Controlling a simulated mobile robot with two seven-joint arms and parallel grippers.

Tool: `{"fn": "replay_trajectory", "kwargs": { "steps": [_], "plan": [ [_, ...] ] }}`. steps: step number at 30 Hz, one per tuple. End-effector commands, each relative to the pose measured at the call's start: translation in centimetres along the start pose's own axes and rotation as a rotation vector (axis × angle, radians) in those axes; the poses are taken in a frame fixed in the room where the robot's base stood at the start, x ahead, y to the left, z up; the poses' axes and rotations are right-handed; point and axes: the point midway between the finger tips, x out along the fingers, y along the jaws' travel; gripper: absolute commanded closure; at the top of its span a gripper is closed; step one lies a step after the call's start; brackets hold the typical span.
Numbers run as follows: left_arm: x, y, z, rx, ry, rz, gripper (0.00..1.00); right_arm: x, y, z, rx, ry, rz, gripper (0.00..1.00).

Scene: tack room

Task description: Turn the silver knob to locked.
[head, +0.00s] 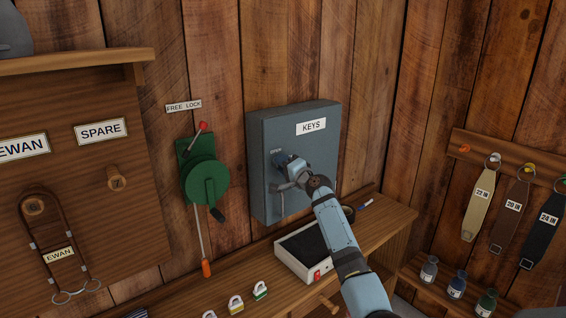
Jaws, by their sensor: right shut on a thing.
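The grey-blue key box (262,125) is mounted on the plank wall in the middle of the head view, with a white KEYS label (311,127) on its front. A small OPEN mark (276,151) shows on the front's left part. My right gripper (284,164) is at the box front just below that mark, shut on the silver knob. The gripper hides the knob, so I cannot tell which way it points. No locked mark can be read. My left gripper is not in view.
A green crank winch (205,181) with a FREE LOCK label (183,106) is left of the box. Below, a bench (381,222) holds a black-topped tray (299,253) and several small padlocks (236,304). Straps (478,207) hang at right above bottles (457,285).

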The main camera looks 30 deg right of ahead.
Motion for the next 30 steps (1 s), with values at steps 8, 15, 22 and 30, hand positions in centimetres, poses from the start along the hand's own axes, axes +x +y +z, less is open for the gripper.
{"fn": "replay_trajectory", "kwargs": {
  "steps": [8, 15, 22, 30],
  "plan": [
    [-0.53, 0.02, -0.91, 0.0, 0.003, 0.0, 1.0, 0.01, -0.06, 0.04, 0.113, 0.007, 0.002, 0.87],
    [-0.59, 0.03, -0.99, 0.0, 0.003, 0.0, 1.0, 0.01, 0.01, 0.07, 0.144, 0.009, 0.002, 0.87],
    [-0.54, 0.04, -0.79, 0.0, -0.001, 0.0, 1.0, 0.01, 0.03, 0.07, 0.147, 0.009, 0.002, 0.87],
    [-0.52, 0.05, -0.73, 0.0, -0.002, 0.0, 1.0, 0.0, 0.02, 0.06, 0.146, 0.009, 0.002, 0.38]
  ]
}}
